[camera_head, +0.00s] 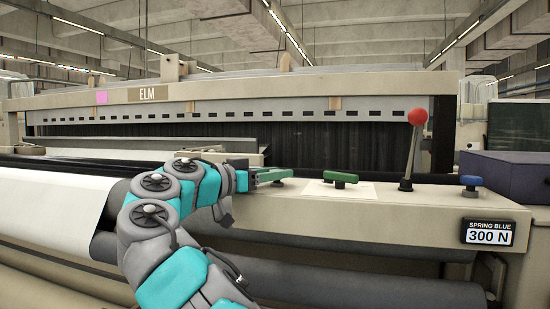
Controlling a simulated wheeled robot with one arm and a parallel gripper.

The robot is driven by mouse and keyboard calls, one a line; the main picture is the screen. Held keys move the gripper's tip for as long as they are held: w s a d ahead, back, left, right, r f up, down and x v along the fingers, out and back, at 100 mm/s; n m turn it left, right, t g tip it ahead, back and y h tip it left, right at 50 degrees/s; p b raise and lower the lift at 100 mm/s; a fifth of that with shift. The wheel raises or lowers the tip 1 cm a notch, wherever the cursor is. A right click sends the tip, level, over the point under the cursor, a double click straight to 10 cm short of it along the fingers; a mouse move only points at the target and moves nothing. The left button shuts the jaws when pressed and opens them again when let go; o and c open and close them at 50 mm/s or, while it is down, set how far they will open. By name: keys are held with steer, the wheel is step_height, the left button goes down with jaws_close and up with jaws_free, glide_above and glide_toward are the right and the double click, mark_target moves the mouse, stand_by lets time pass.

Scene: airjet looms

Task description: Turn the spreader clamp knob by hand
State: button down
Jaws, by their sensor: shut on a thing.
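My teal and grey arm reaches in from the bottom, and my gripper (256,179) is at the left end of the beige front rail. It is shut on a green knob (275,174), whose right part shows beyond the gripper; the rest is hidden. A second green knob (341,179) stands on a pale plate to the right, apart from my gripper. A blue knob (471,182) is near the rail's right end. No label readable here tells which one is the spreader clamp knob.
A lever with a red ball (417,117) rises from the rail (385,200). A dark purple box (515,172) stands at the right. White cloth (45,205) and dark rollers lie left and below.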

steer(key=shift+w+a+r+m+g+h+p, duration=0.1)
steer(key=shift+m+g+h+p, duration=0.45)
steer(key=shift+p, duration=0.45)
steer(key=shift+a+m+g+h+p, duration=0.1)
steer(key=shift+m+g+h+p, duration=0.45)
steer(key=shift+p, duration=0.4)
steer(key=shift+d+m+g+p, duration=0.1)
steer(key=shift+m+g+p, duration=0.3)
steer(key=shift+g+p, duration=0.25)
steer(key=shift+m+g+h, duration=0.4)
steer(key=shift+g+h, duration=0.1)
steer(key=shift+g, duration=0.05)
steer(key=shift+r, duration=0.1)
steer(key=shift+c, duration=2)
jaws_free()
steer(key=shift+d, duration=0.1)
steer(key=shift+f, duration=0.2)
